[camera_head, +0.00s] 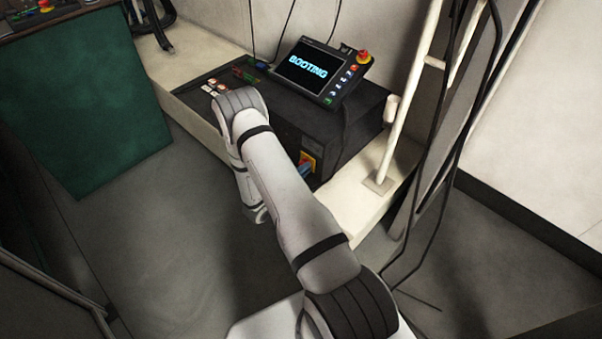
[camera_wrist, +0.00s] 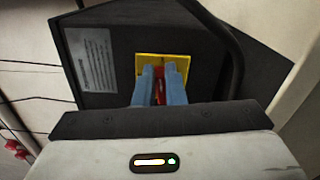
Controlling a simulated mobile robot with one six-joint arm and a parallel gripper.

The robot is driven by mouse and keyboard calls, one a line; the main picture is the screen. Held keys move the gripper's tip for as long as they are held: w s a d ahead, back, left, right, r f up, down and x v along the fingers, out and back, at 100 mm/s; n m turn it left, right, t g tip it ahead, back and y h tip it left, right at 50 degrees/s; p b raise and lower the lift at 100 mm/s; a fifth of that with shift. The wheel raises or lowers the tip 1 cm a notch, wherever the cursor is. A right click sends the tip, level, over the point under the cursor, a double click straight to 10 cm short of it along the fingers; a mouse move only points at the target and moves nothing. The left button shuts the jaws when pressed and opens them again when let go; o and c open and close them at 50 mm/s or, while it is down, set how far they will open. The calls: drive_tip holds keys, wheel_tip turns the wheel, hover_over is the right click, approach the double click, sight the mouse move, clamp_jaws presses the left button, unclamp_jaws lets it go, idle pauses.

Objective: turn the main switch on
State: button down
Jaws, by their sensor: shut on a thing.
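The main switch is a red handle (camera_wrist: 159,90) on a yellow plate (camera_wrist: 183,64), set in the side of a black control box (camera_wrist: 100,99). In the head view the yellow plate (camera_head: 308,157) shows on the front of the box, partly hidden by my arm and gripper. My gripper (camera_wrist: 160,72) has two blue fingers shut on the red handle, one on each side. In the head view the blue fingers (camera_head: 305,170) reach the plate. The handle looks upright between the fingers, though its far end is hidden. A screen (camera_head: 306,69) on top of the box reads "BOOTING".
The box stands on a pale ledge (camera_head: 352,209). A red emergency button (camera_head: 363,57) sits on the screen's panel. A white post (camera_head: 408,110) and hanging black cables (camera_head: 447,160) stand at the right. A green panel (camera_head: 95,110) is at the left; the floor between is clear.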

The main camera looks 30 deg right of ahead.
drive_tip(key=shift+d+f+m+b, duration=0.1)
drive_tip(key=shift+m+b, duration=0.25)
drive_tip(key=shift+m, duration=0.35)
drive_tip(key=c, duration=1.5)
unclamp_jaws()
drive_tip(key=shift+s+a+f, duration=0.1)
drive_tip(key=shift+a, duration=0.3)
drive_tip(key=p+v, duration=0.1)
drive_tip(key=v, duration=0.6)
drive_tip(key=shift+r+p, duration=0.3)
drive_tip(key=shift+r, duration=0.1)
